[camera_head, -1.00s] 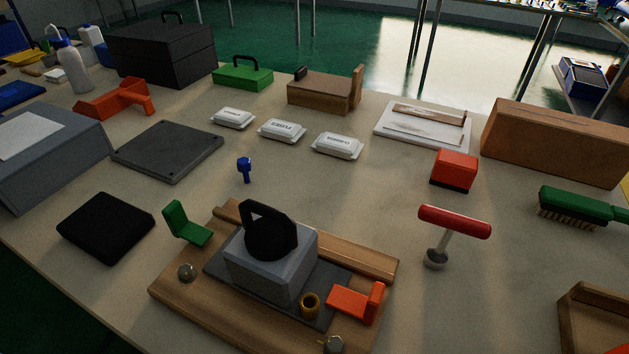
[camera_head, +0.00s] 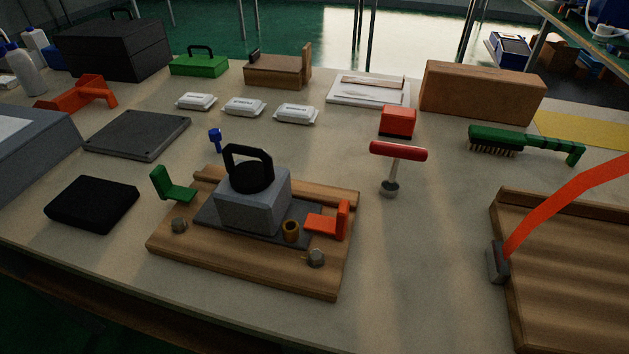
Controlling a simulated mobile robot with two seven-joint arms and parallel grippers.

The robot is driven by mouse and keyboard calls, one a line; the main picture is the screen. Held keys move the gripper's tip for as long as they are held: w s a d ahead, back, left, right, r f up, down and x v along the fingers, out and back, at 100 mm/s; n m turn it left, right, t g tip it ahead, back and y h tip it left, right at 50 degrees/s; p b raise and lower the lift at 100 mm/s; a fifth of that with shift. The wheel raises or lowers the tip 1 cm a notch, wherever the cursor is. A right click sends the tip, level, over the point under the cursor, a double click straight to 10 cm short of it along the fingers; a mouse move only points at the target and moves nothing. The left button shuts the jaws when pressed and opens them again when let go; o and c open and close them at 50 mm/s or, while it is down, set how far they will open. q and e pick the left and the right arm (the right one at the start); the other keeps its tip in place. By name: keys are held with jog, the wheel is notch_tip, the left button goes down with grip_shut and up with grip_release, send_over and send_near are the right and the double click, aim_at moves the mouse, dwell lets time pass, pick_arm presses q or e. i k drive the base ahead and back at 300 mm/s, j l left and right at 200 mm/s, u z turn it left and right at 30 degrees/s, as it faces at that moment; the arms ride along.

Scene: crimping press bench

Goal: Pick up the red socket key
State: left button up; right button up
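The red socket key (camera_head: 398,152) stands upright on the bench right of the middle. It has a red horizontal T-handle, a thin metal shaft and a round grey socket end at the bottom. Nothing touches it. It stands to the right of the wooden press base (camera_head: 245,268). Neither of my grippers is in view.
The press base carries a grey block with a black handle (camera_head: 252,200), green and orange brackets, and bolts. A red block (camera_head: 397,121) sits behind the key. A green brush (camera_head: 520,142) and a wooden tray (camera_head: 570,270) lie to the right. Bench front of the key is clear.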

aim_at(389, 187)
jog(key=i+l, duration=0.15)
jog(key=i, duration=0.25)
jog(key=i+l, duration=0.1)
jog(key=i, duration=0.3)
